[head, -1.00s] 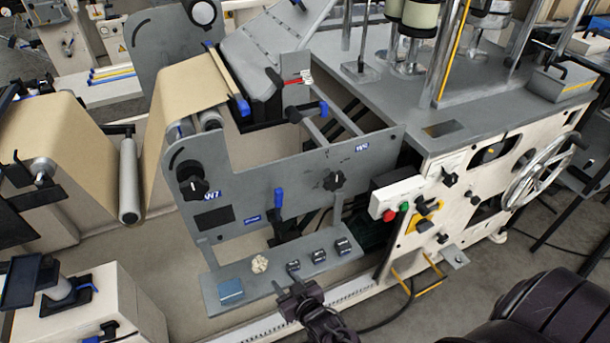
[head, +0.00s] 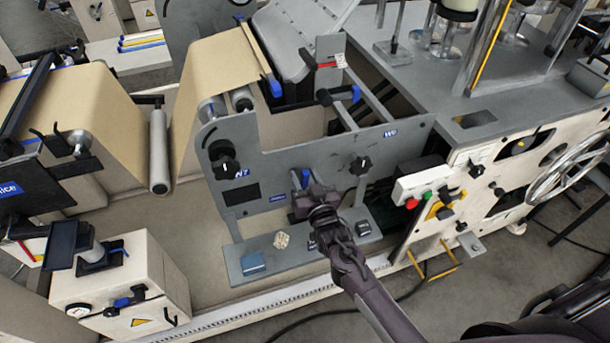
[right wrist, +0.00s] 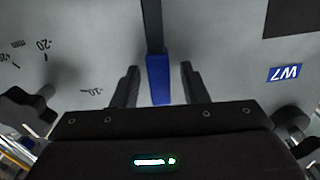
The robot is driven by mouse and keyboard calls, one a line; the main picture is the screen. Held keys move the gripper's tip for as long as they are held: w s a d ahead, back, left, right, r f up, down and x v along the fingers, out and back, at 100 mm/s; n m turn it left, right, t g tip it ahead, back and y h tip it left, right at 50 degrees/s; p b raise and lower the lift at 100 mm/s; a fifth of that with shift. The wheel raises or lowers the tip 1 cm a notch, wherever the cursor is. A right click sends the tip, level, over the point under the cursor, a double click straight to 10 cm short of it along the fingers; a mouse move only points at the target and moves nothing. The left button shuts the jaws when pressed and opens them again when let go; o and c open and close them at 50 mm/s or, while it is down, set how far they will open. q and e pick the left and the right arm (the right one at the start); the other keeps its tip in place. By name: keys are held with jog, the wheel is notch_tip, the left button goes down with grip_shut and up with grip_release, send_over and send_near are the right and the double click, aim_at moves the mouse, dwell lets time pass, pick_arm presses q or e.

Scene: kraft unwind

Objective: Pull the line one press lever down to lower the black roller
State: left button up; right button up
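The lever with a blue grip (head: 305,179) stands upright in front of the grey side plate, and my right gripper (head: 303,190) is at it. In the right wrist view the blue grip (right wrist: 158,80) lies between the two fingers of my right gripper (right wrist: 159,82), with a gap on each side. The fingers are open and not closed on it. The lever's lower part is hidden behind my gripper in the head view. I cannot clearly pick out the black roller. My left gripper is not in view.
The grey side plate (head: 290,160) carries black knobs, one at its right (head: 360,165). A control box with red and green buttons (head: 425,184) stands to the right.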

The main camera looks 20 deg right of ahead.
jog(key=shift+w, duration=0.1)
grip_shut()
dwell(0.3)
